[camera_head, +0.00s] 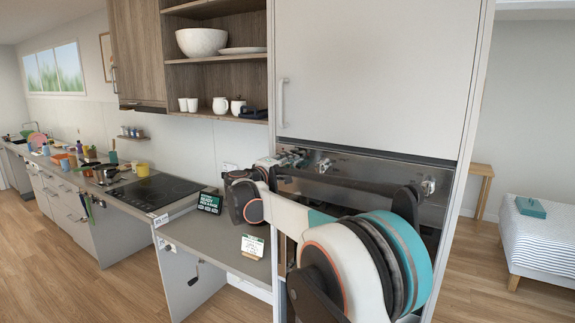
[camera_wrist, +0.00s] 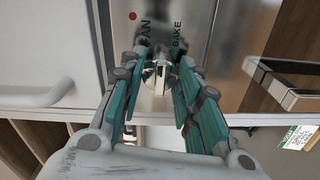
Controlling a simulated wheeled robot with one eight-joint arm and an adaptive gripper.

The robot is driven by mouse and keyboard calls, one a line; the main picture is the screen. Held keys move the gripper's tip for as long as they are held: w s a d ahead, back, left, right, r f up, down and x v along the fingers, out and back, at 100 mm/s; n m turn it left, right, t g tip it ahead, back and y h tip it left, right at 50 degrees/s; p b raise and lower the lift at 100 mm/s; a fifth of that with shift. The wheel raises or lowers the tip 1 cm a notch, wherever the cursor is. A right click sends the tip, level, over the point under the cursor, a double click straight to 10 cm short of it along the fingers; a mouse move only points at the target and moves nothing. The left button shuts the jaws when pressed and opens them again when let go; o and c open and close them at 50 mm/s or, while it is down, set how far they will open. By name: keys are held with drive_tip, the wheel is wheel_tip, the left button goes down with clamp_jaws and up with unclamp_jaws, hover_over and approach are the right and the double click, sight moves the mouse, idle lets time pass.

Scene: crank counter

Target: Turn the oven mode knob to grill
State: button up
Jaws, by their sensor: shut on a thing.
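The oven mode knob (camera_wrist: 157,80) is a small pale metal knob on the steel control panel (camera_wrist: 180,22) in the wrist view. My gripper (camera_wrist: 157,68) has its teal-padded fingers on either side of the knob and is shut on it. The words FAN and BAKE show on the panel just beyond the fingertips. No grill label is readable, and the knob's pointer is hard to make out. In the head view, my gripper (camera_head: 288,160) is at the left end of the panel (camera_head: 350,168), where it partly hides the knob.
Another knob (camera_head: 428,187) is at the panel's right end. My arm covers much of the oven front. A tall cabinet door with a handle (camera_head: 282,103) is above. A counter with signs (camera_head: 252,245) is to the left.

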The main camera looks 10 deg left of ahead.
drive_tip(key=m, duration=0.4)
drive_tip(key=shift+f+m, duration=0.1)
drive_tip(key=shift+m, duration=0.2)
drive_tip(key=m, duration=0.4)
drive_tip(key=shift+f+m, duration=0.1)
drive_tip(key=shift+m, duration=0.2)
drive_tip(key=m, duration=0.4)
drive_tip(key=shift+m, duration=2.1)
drive_tip(key=shift+f, duration=0.1)
drive_tip(key=o, duration=1)
drive_tip(key=shift+o, duration=0.4)
